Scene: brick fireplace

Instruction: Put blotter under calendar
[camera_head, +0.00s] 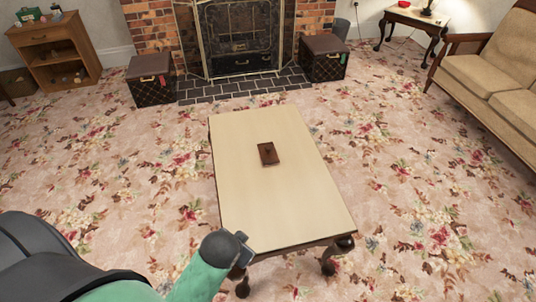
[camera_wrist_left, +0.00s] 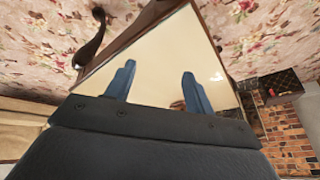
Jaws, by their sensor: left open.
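A small dark brown wooden block with a tiny knob-like spot, which looks like the blotter (camera_head: 268,154), lies flat on the pale top of the low table (camera_head: 290,205), near its middle. I cannot make out a calendar in either view. My left gripper (camera_head: 245,242) is above the table's near left edge, well short of the block. In the left wrist view its two blue fingers (camera_wrist_left: 157,80) are spread apart with the bare tabletop between them. A bit of brown shows beside the right finger there, mostly hidden. My right gripper is not in view.
Two dark trunks (camera_head: 150,80) (camera_head: 324,58) flank the brick fireplace (camera_head: 240,40). A wooden shelf unit (camera_head: 55,50) stands back left, a side table (camera_head: 410,18) back right, and a beige sofa (camera_head: 490,75) at right. Flowered carpet around the table is clear.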

